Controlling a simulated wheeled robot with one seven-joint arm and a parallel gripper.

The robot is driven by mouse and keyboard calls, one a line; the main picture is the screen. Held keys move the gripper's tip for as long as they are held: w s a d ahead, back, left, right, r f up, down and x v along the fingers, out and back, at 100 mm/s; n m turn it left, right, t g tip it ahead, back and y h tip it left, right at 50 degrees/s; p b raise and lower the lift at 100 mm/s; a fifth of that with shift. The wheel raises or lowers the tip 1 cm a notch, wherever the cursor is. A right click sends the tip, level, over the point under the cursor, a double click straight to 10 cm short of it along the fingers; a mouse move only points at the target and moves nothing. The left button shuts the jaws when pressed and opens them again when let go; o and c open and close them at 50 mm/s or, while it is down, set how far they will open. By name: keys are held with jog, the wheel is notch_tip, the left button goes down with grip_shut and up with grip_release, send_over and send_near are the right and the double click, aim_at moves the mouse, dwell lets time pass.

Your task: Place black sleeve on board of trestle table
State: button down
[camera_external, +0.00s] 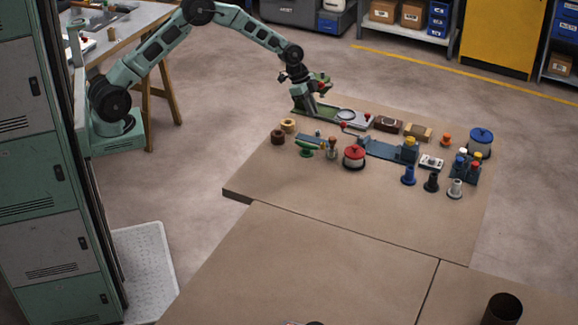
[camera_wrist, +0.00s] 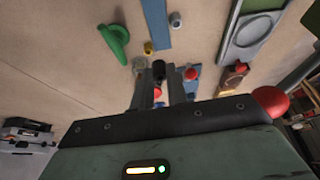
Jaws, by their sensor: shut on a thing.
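The black sleeve (camera_wrist: 158,70) shows in the wrist view as a small dark round piece between my fingertips. My gripper (camera_external: 322,86) is shut on it; in the wrist view, the fingers (camera_wrist: 160,88) stand either side of it. In the external view, my gripper is above the far left corner of the brown work surface, and the held piece is too small to make out. The trestle table (camera_external: 118,30) stands at the upper left, with a pale board and wooden legs, partly behind my arm. It is apart from my gripper.
The brown work surface (camera_external: 330,205) bears several parts at its far side, including a red-lidded pot (camera_external: 354,156), a blue-lidded pot (camera_external: 480,140) and a black flanged piece (camera_external: 432,182). Green lockers (camera_external: 40,155) stand at left. Open floor (camera_external: 225,100) lies between the trestle table and work surface.

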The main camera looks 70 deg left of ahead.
jog(key=n, duration=0.1)
send_over(308, 133)
jog(key=s, duration=0.1)
jog(key=f, duration=0.1)
jog(key=f+p, duration=0.1)
jog(key=f, duration=0.1)
jog(key=a+f, duration=0.1)
jog(key=f, duration=0.1)
jog(key=shift+s+f, duration=0.15)
jog(key=shift+f, duration=0.05)
jog(key=shift+f+p, duration=0.45)
jog(key=shift+f, duration=1.8)
jog(key=shift+f, duration=0.15)
jog(key=c, duration=1.4)
grip_release()
